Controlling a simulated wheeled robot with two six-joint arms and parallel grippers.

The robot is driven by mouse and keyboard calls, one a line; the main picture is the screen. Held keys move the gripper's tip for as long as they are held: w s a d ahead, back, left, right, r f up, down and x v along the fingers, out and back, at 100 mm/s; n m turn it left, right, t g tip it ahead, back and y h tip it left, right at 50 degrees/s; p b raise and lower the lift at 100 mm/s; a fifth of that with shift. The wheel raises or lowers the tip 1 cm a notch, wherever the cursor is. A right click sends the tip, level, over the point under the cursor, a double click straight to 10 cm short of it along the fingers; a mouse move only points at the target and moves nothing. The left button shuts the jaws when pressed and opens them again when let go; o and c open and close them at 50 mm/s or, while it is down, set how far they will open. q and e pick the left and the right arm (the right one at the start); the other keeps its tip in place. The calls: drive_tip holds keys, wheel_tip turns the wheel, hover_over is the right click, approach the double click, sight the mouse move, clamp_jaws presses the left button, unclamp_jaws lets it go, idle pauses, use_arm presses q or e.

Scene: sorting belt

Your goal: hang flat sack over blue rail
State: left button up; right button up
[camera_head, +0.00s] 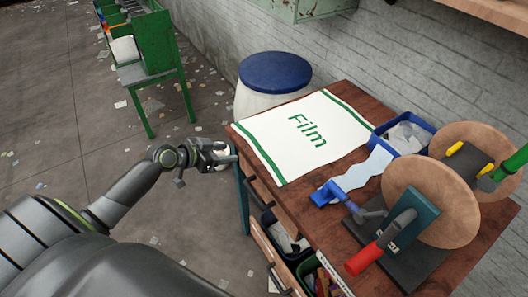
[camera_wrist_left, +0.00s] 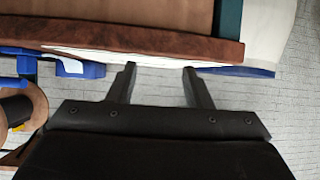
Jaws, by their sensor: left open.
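The flat sack (camera_head: 303,132), white with green stripes along two ends and the green word "Film", lies spread on the wooden table. Its near left edge reaches the table's edge. In the left wrist view the sack (camera_wrist_left: 145,57) shows as a thin white strip along the board's edge. My left gripper (camera_head: 231,156) is beside the table's left edge, close to the sack's left corner. In the wrist view the left gripper (camera_wrist_left: 160,68) has its fingers apart with nothing clearly between them. I cannot make out a blue rail. My right gripper is not in view.
A white drum with a blue lid (camera_head: 275,72) stands behind the table (camera_head: 330,230). A green frame (camera_head: 152,70) stands at upper left. The littered floor is mostly open.

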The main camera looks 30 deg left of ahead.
sight(252, 153)
use_arm(q)
drive_tip(key=shift+m+h, duration=0.6)
drive_tip(key=w+d+b, duration=0.1)
drive_tip(key=w+d, duration=0.1)
drive_tip(key=w+d+b, duration=0.1)
drive_tip(key=w, duration=0.1)
drive_tip(key=w+d+f+b, duration=0.1)
drive_tip(key=w+d, duration=0.1)
drive_tip(key=shift+w+d, duration=0.2)
drive_tip(key=shift+d, duration=0.1)
drive_tip(key=shift+b+x, duration=0.7)
drive_tip(key=shift+x, duration=0.15)
drive_tip(key=shift+r, duration=0.2)
drive_tip(key=shift+w+f, duration=0.1)
clamp_jaws()
drive_tip(key=shift+f, duration=0.1)
